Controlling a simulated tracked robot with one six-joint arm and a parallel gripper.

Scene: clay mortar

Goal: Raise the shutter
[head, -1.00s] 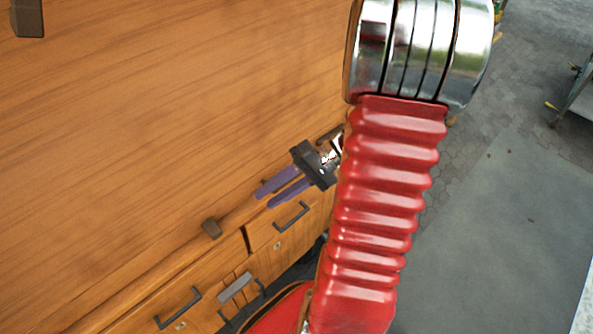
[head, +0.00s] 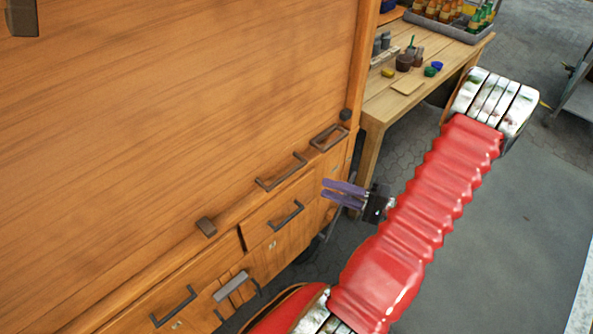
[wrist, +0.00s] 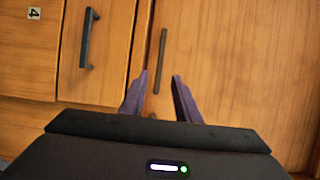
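The shutter (head: 170,100) is a large, flat wooden panel on the front of the cabinet, and it is down. Its dark bar handle (head: 281,173) is near its lower edge, and that handle also shows upright in the wrist view (wrist: 159,60). My gripper (head: 325,190) has purple fingers that are apart and empty. In the head view it is to the right of and below the shutter handle, pointing left at the cabinet. In the wrist view the fingertips (wrist: 161,78) appear on either side of the handle's near end; whether they touch it I cannot tell.
Drawers with dark handles (head: 286,216) lie below the shutter; one carries a label "4" (wrist: 34,13). Brown blocks (head: 206,227) sit along the shutter's edge. A wooden table (head: 405,98) with pots and a bottle crate (head: 450,24) stands behind. Open paving lies right.

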